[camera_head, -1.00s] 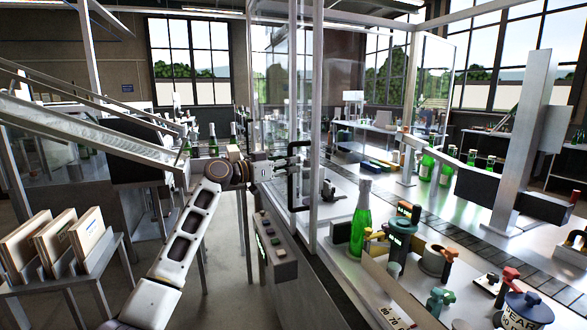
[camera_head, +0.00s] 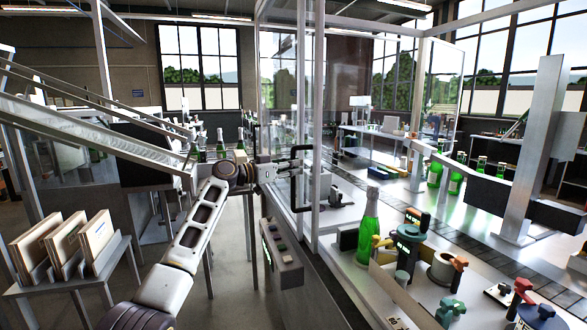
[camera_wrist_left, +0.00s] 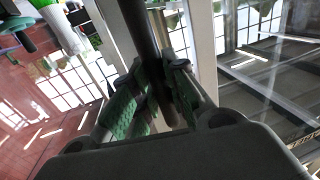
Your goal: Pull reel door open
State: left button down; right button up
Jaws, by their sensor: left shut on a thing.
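The reel door is a clear glass panel (camera_head: 282,75) in a pale metal frame on the machine enclosure at the centre of the head view. Its black bar handle (camera_head: 294,195) stands upright at the panel's lower part. My left gripper (camera_head: 298,165) is at the handle's upper stretch, shut on it. In the left wrist view the dark handle bar (camera_wrist_left: 146,45) runs between the green finger pads of my left gripper (camera_wrist_left: 160,95). Whether the door stands ajar I cannot tell. My right gripper is in neither view.
A button box (camera_head: 283,255) sits below the handle, near my left arm. A green bottle (camera_head: 368,228) and several small tools stand on the machine table to the right. A rack with wooden boards (camera_head: 98,240) stands at the left. Some floor between rack and machine is clear.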

pick_arm(q)
jog(key=c, duration=1.6)
grip_release()
jog(key=shift+o, duration=0.9)
jog(key=v, duration=1.2)
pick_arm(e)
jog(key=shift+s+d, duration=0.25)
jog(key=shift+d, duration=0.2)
